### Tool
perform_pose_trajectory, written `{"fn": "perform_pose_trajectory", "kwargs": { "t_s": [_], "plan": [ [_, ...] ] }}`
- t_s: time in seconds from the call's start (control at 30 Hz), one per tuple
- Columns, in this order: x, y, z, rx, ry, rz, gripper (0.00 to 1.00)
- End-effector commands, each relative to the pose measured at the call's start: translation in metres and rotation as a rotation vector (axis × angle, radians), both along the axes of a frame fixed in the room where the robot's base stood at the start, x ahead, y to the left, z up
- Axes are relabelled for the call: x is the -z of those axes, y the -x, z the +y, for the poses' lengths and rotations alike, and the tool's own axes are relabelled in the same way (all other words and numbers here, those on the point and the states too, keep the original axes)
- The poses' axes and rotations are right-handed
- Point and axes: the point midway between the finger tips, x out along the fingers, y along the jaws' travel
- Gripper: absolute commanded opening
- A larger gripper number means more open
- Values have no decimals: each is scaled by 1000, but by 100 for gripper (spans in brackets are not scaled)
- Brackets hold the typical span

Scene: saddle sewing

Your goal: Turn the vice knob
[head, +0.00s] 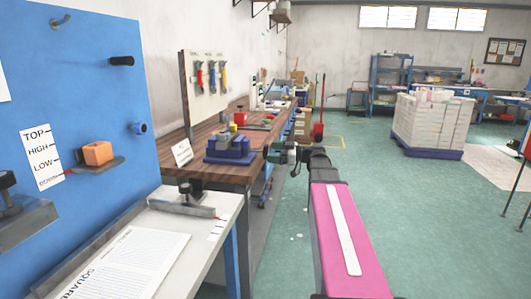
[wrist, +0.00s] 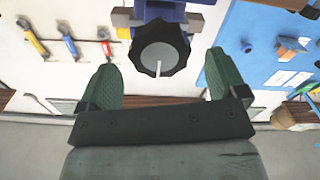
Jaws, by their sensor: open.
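The blue vice (head: 228,150) sits on the wooden bench near its front corner in the head view. Its black, lobed knob (wrist: 162,55) with a white line on its face shows at the upper middle of the wrist view. Part of the blue vice body (wrist: 165,10) shows behind it. My gripper (wrist: 160,66) is open, with one green finger on each side of the knob and gaps to both. In the head view my gripper (head: 280,153) is just right of the vice. I cannot tell how deep the knob sits between the fingers.
The wooden bench (head: 182,165) carries a white card (head: 182,152) beside the vice and tools farther back. A blue board (head: 80,90) stands at left above a white table (head: 200,222). The green floor (head: 430,220) to the right is largely free.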

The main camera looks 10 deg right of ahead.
Motion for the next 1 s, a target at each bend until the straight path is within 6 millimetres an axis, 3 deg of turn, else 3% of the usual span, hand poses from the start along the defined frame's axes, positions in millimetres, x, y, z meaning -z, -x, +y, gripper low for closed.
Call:
{"fn": "perform_pose_trajectory", "kwargs": {
  "t_s": [0.23,0.67,0.8,0.83,1.0],
  "plan": [
    [0,-12,29,-2,0,1,91],
    [0,-15,35,0,1,1,91],
    [0,-15,35,0,1,1,45],
    [0,-15,35,0,1,1,42],
    [0,-15,35,0,-1,4,42]
  ]
}}
